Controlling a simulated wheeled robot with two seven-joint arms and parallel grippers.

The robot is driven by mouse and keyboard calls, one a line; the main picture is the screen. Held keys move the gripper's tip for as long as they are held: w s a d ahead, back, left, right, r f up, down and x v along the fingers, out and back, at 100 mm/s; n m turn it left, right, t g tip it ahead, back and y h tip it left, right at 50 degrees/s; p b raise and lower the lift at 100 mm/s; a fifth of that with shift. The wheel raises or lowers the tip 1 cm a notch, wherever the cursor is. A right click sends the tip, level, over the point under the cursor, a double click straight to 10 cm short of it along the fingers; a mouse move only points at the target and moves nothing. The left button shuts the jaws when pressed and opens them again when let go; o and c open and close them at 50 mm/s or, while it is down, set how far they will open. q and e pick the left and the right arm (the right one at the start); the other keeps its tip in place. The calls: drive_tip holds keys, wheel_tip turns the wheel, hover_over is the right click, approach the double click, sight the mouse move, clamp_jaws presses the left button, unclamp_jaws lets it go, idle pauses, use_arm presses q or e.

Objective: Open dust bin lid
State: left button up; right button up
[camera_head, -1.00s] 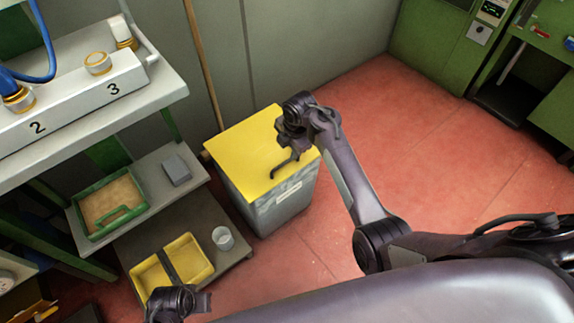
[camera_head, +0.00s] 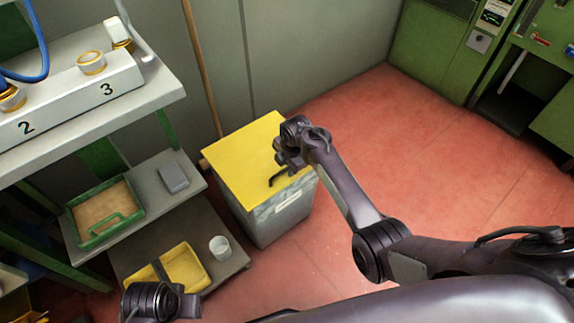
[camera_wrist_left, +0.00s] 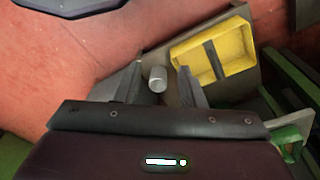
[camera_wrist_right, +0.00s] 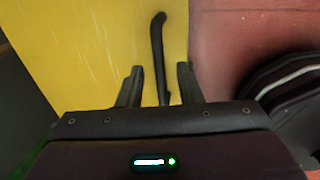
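The dust bin is a grey box (camera_head: 275,218) with a flat yellow lid (camera_head: 240,160), which lies closed on it. A dark bent handle (camera_head: 279,179) stands at the lid's front edge. My right gripper (camera_head: 280,165) is over the lid's right part, close to the handle. In the right wrist view the handle (camera_wrist_right: 158,50) runs up from between the open fingers (camera_wrist_right: 157,85); I cannot tell whether they touch it. My left gripper (camera_wrist_left: 160,80) is open and empty, above the low shelf; in the head view only its wrist shows at the bottom left.
A yellow divided tray (camera_head: 180,268) and a white cup (camera_head: 220,248) stand on the low shelf left of the bin. A green tray (camera_head: 104,212) and a grey block (camera_head: 173,178) sit on the shelf above. The red floor (camera_head: 400,140) right of the bin is clear.

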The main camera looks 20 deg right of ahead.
clamp_jaws()
